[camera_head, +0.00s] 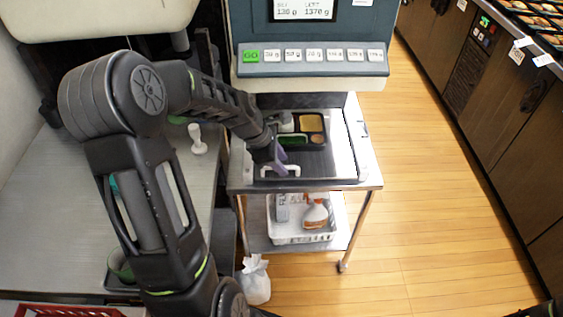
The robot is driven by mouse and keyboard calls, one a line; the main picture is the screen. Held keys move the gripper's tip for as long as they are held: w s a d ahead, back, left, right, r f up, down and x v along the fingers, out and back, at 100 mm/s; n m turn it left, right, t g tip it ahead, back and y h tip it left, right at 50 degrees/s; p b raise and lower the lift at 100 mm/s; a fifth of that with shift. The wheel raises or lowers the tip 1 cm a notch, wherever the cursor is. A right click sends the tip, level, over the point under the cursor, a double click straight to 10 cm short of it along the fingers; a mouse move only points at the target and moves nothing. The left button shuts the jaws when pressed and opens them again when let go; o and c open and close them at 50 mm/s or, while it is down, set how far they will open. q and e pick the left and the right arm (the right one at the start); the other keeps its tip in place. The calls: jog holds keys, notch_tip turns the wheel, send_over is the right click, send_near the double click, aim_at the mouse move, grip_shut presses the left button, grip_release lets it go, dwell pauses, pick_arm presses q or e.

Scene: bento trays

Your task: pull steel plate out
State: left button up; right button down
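The steel plate (318,163) lies flat on the top of a steel cart below the weighing machine. A white handle (290,170) stands at its front edge. A black bento tray (314,143) with yellow, green and orange-brown compartments sits at the plate's back part. My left gripper (279,163) reaches down from the left, with its purple fingertips right at the handle's left part. The arm and gripper hide the plate's left side. I cannot tell whether the fingers are closed on the handle. My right gripper is not in view.
The weighing machine (308,62) with a button row overhangs the cart's back. The cart's lower shelf holds a white basket (290,237) with a spray bottle (316,214). A grey table (200,185) stands at left, a white bag (254,280) on the floor. The wooden floor at right is clear.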

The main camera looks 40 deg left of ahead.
pick_arm(q)
jog(key=shift+w+f, duration=0.15)
jog(key=shift+f, duration=0.2)
jog(key=shift+d, duration=0.1)
jog(key=shift+c, duration=0.5)
grip_shut()
dwell(0.6)
